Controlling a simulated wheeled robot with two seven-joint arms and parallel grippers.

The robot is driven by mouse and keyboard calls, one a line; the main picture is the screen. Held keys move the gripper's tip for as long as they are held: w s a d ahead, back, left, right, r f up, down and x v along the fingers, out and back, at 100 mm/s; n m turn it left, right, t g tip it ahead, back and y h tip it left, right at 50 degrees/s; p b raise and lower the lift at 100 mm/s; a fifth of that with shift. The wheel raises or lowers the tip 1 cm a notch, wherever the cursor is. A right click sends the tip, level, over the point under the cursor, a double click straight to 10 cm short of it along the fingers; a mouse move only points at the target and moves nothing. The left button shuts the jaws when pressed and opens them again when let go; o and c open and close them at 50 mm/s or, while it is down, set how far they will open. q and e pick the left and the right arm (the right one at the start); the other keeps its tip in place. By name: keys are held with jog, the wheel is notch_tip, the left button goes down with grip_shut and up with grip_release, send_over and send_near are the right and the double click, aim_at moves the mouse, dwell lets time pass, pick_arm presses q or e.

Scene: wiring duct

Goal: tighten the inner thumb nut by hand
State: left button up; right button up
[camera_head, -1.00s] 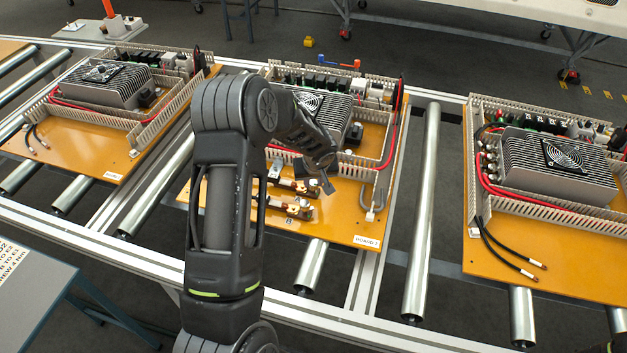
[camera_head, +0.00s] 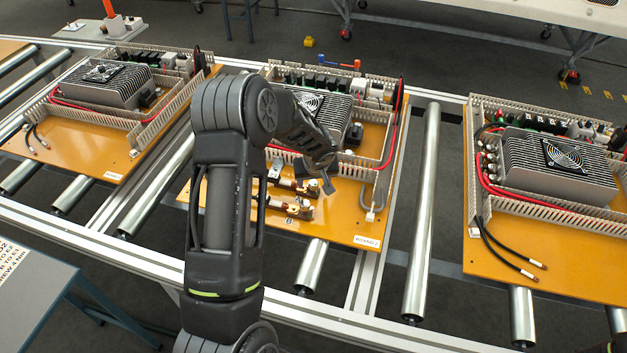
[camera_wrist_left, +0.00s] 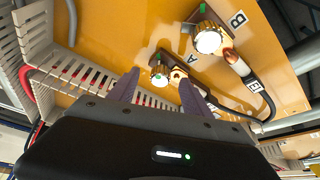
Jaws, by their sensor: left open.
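In the left wrist view one nut (camera_wrist_left: 159,76) is by the letter A, on the side nearer the slotted duct. The other nut (camera_wrist_left: 208,40) is by the letter B, nearer the board's edge. My left gripper (camera_wrist_left: 160,82) is open, with its two fingers either side of the nut by A. I cannot tell whether they touch it. In the head view my left gripper (camera_head: 328,186) is over the board, right of the terminals. My right gripper is not in view.
Slotted duct (camera_wrist_left: 90,68) and a red cable (camera_wrist_left: 27,78) run along the board. A black cable with a copper lug (camera_wrist_left: 233,60) leads to the B terminal. A finned power unit (camera_head: 335,112) stands behind my left gripper. Similar boards lie left and right on the rollers (camera_head: 424,215).

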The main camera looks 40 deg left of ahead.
pick_arm(q)
jog(key=shift+o, duration=0.9)
jog(key=shift+r, duration=0.1)
jog(key=b+v, duration=0.1)
jog(key=v, duration=0.6)
jog(key=shift+d+r+b, duration=0.15)
jog(key=shift+r+b, duration=0.1)
jog(key=shift+b, duration=0.15)
jog(key=shift+s+r, duration=0.1)
notch_tip(320, 180, up, 7)
jog(key=p, duration=0.3)
